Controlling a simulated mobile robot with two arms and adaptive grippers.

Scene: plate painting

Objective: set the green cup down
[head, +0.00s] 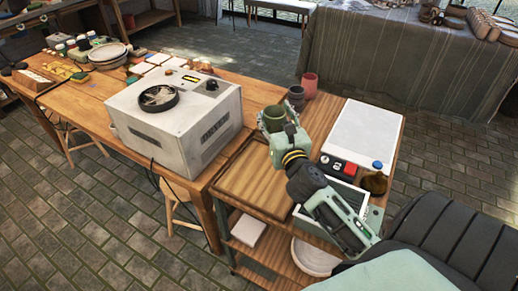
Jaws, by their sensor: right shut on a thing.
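The green cup (273,114) is between the fingers of my right gripper (277,117), which is shut on it. The gripper reaches away from the robot, over the cart (326,118) and near its left edge. The cup looks roughly upright, with its rim showing above the fingers. The gripper hides its lower part, and I cannot tell whether it touches the surface below. My left gripper is not in view.
A dark grey cup (296,97) and a red cup (310,83) stand close beyond the green cup. A white kiln (190,135) stands left.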

